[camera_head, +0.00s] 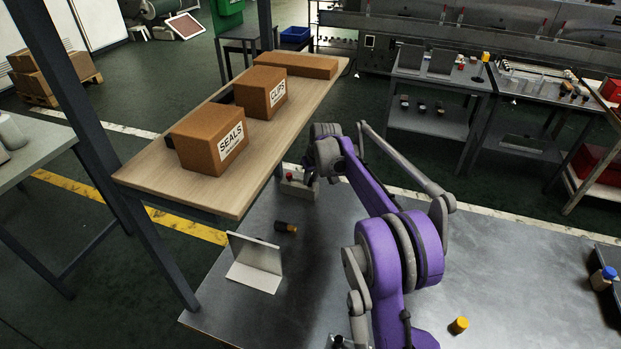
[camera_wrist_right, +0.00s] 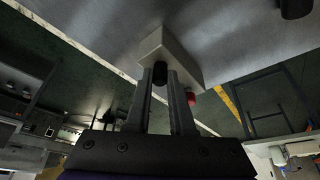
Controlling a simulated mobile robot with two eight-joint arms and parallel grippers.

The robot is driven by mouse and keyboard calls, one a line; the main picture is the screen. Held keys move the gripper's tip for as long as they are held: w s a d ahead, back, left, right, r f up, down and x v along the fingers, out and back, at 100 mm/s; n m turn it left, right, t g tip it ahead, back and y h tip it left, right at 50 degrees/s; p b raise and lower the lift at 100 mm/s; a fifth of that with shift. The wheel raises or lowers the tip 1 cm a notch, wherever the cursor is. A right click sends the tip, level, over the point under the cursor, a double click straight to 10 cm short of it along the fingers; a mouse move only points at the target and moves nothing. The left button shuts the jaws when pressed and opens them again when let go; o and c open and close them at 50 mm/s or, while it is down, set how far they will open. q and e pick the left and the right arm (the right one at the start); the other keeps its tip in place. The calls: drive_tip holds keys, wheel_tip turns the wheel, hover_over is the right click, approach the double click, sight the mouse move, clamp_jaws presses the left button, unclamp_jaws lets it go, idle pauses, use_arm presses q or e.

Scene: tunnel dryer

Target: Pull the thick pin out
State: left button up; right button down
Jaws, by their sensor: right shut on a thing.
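A pale grey block (camera_head: 299,187) stands on the metal table by the wooden table's corner; it also shows in the right wrist view (camera_wrist_right: 178,52). A dark pin (camera_wrist_right: 160,73) is at the block, between the fingertips of my right gripper (camera_wrist_right: 161,80). A red-headed piece (camera_wrist_right: 191,98) sits on the block beside the fingers; its red top (camera_head: 290,176) shows in the head view. My right gripper (camera_head: 309,180) is shut on the dark pin. How far the pin sits in the block is hidden. My left gripper is not in view.
A bent metal plate (camera_head: 256,263) stands near the table's left edge, with a black and orange cylinder (camera_head: 286,227) close behind it. A yellow-topped piece (camera_head: 458,325) is at the front. The wooden table (camera_head: 185,192) bears cardboard boxes (camera_head: 207,148) to the left.

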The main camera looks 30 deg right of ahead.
sight(311, 180)
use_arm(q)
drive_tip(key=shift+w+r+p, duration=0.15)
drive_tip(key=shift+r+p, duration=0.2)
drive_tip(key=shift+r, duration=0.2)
use_arm(e)
drive_tip(key=shift+r, duration=0.7)
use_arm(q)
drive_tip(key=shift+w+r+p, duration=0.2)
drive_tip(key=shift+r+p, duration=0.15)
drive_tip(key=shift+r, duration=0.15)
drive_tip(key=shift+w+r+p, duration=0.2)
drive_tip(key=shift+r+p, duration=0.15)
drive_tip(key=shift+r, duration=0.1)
use_arm(e)
drive_tip(key=shift+r, duration=1.45)
drive_tip(key=shift+r, duration=0.45)
drive_tip(key=shift+r+p, duration=0.7)
drive_tip(key=shift+r, duration=0.4)
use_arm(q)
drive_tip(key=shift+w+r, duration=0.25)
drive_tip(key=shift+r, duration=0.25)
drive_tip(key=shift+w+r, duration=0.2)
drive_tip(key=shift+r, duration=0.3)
use_arm(e)
drive_tip(key=shift+f, duration=0.1)
